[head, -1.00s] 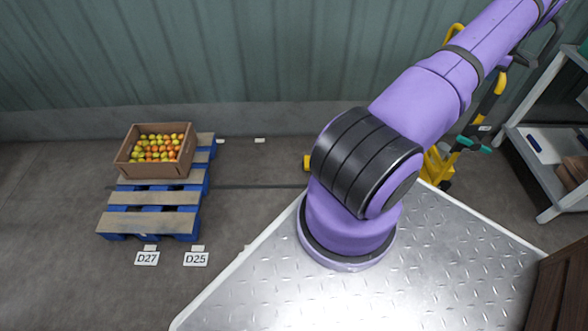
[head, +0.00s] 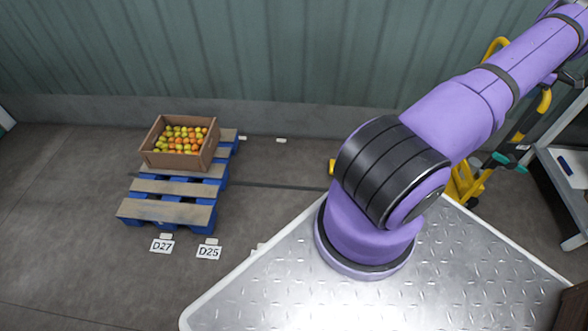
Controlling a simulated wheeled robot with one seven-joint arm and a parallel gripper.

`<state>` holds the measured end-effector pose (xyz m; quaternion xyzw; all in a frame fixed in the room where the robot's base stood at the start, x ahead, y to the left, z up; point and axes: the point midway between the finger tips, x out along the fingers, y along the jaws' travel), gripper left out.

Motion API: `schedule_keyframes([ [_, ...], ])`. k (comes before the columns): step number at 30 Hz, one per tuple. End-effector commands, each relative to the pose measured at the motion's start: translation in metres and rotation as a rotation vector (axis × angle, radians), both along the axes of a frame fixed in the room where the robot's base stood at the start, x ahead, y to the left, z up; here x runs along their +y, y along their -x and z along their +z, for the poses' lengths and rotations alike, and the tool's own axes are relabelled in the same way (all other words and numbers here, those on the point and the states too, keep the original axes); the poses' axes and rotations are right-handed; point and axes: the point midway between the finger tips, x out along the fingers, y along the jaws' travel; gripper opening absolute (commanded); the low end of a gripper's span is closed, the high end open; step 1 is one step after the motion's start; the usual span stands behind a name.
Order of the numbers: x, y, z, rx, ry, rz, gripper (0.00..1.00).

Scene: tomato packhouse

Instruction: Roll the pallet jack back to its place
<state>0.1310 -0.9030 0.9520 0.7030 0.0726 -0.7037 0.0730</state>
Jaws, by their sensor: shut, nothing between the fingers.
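A yellow wheeled frame (head: 466,184) with yellow handle grips and a dark upright stands by the wall at the right, largely hidden behind my purple arm. I cannot tell from what shows whether it is the pallet jack; no forks are visible. My arm rises from the metal deck and leaves the picture at the upper right. My gripper is outside the view, so its contact with anything is not shown.
A grey shelf (head: 549,160) is at right.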

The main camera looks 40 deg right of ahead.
Motion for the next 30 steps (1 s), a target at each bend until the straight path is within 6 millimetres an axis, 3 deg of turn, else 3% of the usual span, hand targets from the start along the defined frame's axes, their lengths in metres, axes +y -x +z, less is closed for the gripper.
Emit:
schedule_keyframes([
  [13,0.009,-0.01,0.004,0.0,0.0,-0.001,0.0],
  [30,0.009,-0.01,0.062,0.0,0.001,0.0,0.0],
])
